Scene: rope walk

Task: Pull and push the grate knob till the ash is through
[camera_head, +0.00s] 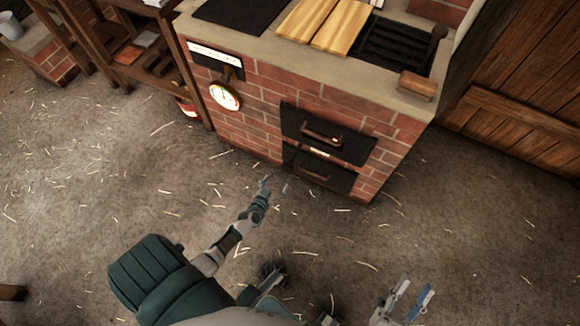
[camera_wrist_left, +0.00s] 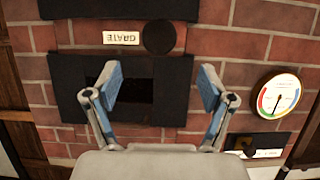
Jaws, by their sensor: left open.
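The grate knob (camera_wrist_left: 158,37) is a dark round disc beside the white GRATE label (camera_wrist_left: 121,38) in the left wrist view, where the label appears upside down. In the head view the label (camera_head: 319,152) is small, between two black doors on the brick stove front; I cannot make out the knob clearly there. My left gripper (camera_head: 275,185) is open and empty, in front of and apart from the stove. Its spread fingers also show in the left wrist view (camera_wrist_left: 160,75), with the knob beyond them. My right gripper (camera_head: 414,286) is open and empty at the lower right. No ash is visible.
The brick stove (camera_head: 260,100) carries two wooden boards (camera_head: 322,24) and a dark grill (camera_head: 390,45). The upper door (camera_head: 352,147) has a protruding handle. A round gauge (camera_head: 225,96) is left of the doors. A wooden shelf (camera_head: 190,65) stands at left. The straw-strewn floor before the stove is clear.

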